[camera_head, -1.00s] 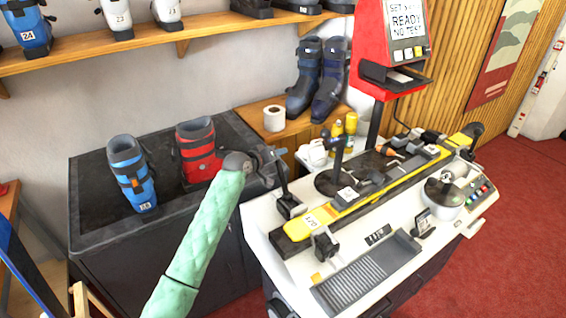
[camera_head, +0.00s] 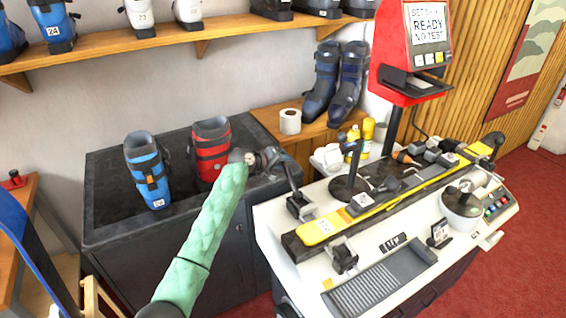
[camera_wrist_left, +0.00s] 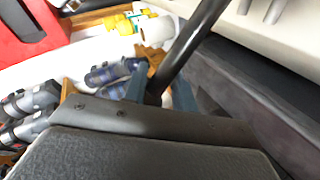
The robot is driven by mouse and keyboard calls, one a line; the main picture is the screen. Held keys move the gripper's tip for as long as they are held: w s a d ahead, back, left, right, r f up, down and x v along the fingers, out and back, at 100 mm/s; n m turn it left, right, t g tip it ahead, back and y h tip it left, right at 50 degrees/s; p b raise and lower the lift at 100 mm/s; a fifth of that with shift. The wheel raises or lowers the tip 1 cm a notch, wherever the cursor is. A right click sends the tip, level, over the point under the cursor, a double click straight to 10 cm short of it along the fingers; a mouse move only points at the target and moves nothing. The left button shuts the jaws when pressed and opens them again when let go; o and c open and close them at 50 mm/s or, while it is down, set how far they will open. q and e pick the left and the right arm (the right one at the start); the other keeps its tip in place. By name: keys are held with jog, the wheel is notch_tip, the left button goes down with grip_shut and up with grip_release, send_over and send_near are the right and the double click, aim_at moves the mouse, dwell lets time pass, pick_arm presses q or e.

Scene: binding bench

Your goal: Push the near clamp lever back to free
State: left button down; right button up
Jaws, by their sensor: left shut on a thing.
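The near clamp (camera_head: 301,207) is a dark block at the left end of the yellow ski (camera_head: 345,215) on the white bench. Its black lever (camera_head: 291,180) stands up from it, its top leaning left. My left gripper (camera_head: 278,158) is at the lever's upper end, its fingers small and partly hidden in the head view. In the left wrist view my left gripper (camera_wrist_left: 160,90) is shut on the lever (camera_wrist_left: 187,42), a dark rod between its blue-grey fingers. My right gripper is not in view.
A dark cabinet (camera_head: 110,232) with a blue boot (camera_head: 148,170) and a red boot (camera_head: 211,150) stands left of the bench. A grey ribbed tray (camera_head: 380,284) lies in front. A red test unit (camera_head: 393,80) stands behind.

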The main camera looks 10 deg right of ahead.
pick_arm(q)
jog(key=shift+s+d+r, duration=0.1)
jog(key=shift+d+r, duration=0.3)
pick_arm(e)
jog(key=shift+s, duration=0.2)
pick_arm(q)
jog(key=c, duration=1.6)
grip_release()
jog(key=o, duration=0.6)
jog(key=shift+d+r, duration=0.1)
jog(key=shift+d, duration=0.15)
jog(key=shift+o, duration=0.2)
jog(key=shift+a, duration=0.2)
jog(key=shift+s+a+b, duration=0.15)
jog(key=shift+a+b, duration=0.15)
jog(key=shift+a, duration=0.2)
jog(key=b+v, duration=0.2)
jog(key=v, duration=0.4)
jog(key=shift+s+r, duration=0.25)
jog(key=shift+r, duration=0.1)
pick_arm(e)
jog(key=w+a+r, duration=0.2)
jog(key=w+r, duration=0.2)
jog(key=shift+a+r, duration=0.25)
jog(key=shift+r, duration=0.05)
pick_arm(q)
jog(key=shift+a, duration=0.1)
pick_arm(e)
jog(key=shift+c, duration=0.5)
